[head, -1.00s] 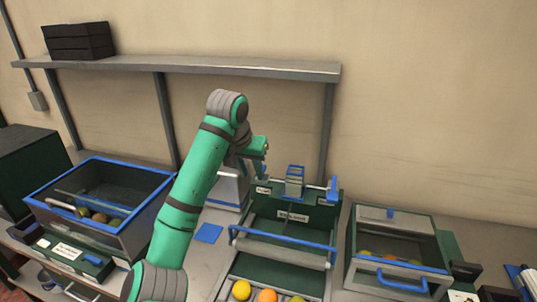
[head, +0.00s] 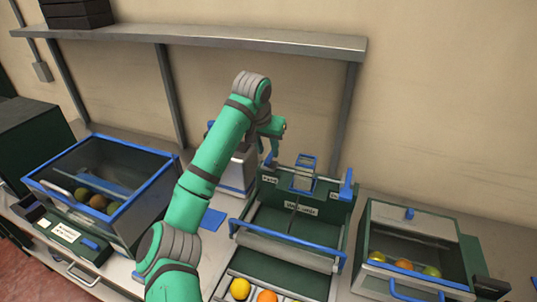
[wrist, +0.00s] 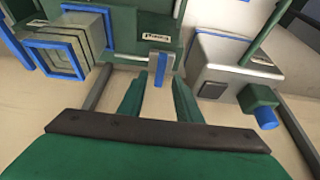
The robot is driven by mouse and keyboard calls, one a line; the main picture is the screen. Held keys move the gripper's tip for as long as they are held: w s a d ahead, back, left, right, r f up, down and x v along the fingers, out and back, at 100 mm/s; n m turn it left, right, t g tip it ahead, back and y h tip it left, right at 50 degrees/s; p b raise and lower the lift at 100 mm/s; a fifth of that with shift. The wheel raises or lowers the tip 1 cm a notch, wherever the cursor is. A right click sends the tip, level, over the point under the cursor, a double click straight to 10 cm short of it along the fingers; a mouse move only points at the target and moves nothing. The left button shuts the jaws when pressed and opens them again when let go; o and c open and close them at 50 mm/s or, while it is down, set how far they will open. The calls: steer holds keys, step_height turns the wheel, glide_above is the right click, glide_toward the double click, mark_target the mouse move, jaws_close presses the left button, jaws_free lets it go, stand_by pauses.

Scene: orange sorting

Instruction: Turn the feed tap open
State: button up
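A small blue-and-grey lever (wrist: 158,70) stands out from the green machine below a white label (wrist: 157,38) too small to read surely. I take it as the tap handle, but cannot confirm which control is the feed tap. In the wrist view my gripper (wrist: 160,78) is open, with one green finger on each side of the lever and gaps showing. In the head view my gripper (head: 271,150) is at the machine's back left, partly hidden by my arm. Another blue lever (head: 347,186) stands upright at the machine's right.
A blue-rimmed square funnel (head: 305,165) tops the machine, close to my gripper. A grey-white box (head: 238,172) stands behind my arm. Fruit bins flank the machine, left (head: 130,212) and right (head: 412,250). A shelf (head: 200,38) runs along the wall above.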

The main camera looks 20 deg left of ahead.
mark_target(269, 157)
steer(key=shift+x, duration=1.9)
steer(key=shift+c, duration=0.7)
jaws_close()
